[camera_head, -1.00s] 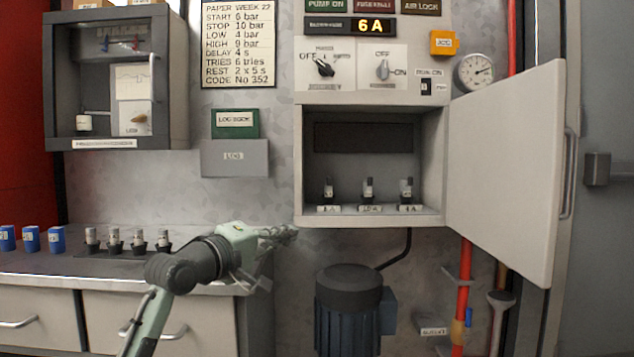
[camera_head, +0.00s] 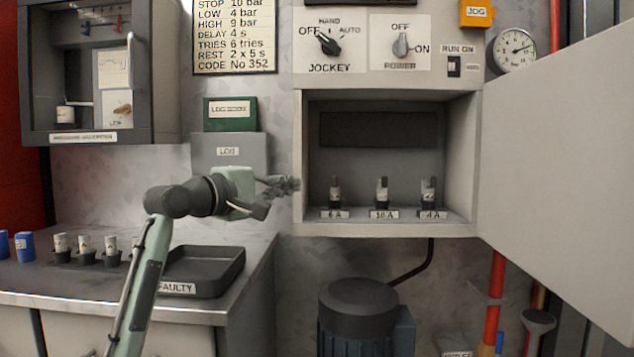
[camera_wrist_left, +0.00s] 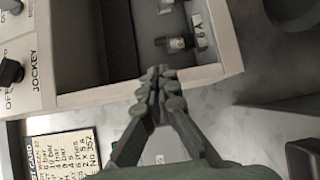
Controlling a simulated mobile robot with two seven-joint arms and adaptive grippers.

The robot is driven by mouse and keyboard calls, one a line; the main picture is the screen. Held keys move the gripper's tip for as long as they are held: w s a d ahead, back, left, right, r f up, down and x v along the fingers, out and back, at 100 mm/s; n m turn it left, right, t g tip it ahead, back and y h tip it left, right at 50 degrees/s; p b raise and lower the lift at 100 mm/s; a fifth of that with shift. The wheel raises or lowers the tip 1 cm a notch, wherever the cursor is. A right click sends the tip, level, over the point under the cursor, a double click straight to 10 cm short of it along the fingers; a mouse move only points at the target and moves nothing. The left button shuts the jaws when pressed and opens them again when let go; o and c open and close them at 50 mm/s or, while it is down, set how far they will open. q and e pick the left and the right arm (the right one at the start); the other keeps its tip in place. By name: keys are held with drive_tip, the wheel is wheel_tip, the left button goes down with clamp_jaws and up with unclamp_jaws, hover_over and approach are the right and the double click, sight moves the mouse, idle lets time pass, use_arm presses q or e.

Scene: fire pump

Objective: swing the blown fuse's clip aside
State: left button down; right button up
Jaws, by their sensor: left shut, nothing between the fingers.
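Three fuses stand in a row on the floor of the open cabinet (camera_head: 298,160): the 6 A fuse (camera_head: 335,195) at left, the 10 A fuse (camera_head: 382,192) in the middle and the 4 A fuse (camera_head: 428,191) at right. Which one is blown, and how each clip sits, is too small to tell. My left gripper (camera_head: 292,185) is shut and empty, just left of the cabinet's left wall. In the left wrist view its fingertips (camera_wrist_left: 160,85) are together at the cabinet edge, with the 6 A fuse (camera_wrist_left: 177,43) beyond them. My right gripper is not in view.
The cabinet door (camera_head: 560,170) stands open to the right. A black tray marked FAULTY (camera_head: 205,270) and several spare fuses (camera_head: 85,245) are on the bench at left. A motor (camera_head: 360,310) stands below the cabinet.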

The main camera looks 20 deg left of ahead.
sight(335, 185)
use_arm(q)
drive_tip(key=x, duration=0.8)
drive_tip(key=shift+w+d, duration=0.2)
drive_tip(key=shift+w, duration=0.15)
drive_tip(key=shift+w+d, duration=0.2)
drive_tip(key=shift+w, duration=0.4)
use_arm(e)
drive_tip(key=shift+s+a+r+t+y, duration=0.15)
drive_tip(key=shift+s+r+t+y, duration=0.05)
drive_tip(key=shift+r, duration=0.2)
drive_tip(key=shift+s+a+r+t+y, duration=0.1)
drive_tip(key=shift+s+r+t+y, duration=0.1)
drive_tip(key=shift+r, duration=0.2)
